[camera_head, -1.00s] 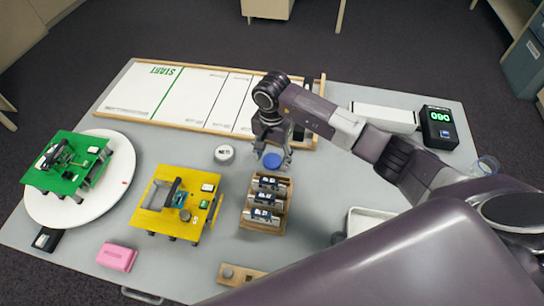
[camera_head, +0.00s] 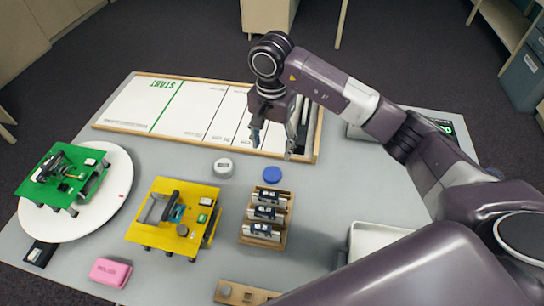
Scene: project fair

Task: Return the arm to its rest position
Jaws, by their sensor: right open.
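My right arm comes in from the right, and its gripper (camera_head: 272,140) points down above the near right part of the white START board (camera_head: 200,107). The gripper is open with nothing between its fingers. Below it on the table stand a blue round lid or cap (camera_head: 272,174) and a grey round tin (camera_head: 223,168), both apart from the fingers. A wooden rack (camera_head: 262,240) with several dark-labelled cylinders stands nearer. My left gripper is not in view.
A yellow platform (camera_head: 150,232) stands left of the rack. A green platform (camera_head: 85,185) sits on a white turntable (camera_head: 119,170). A pink block (camera_head: 110,272) lies at the near left. A white tray (camera_head: 375,240) is at right. My arm partly hides a digital display (camera_head: 444,127).

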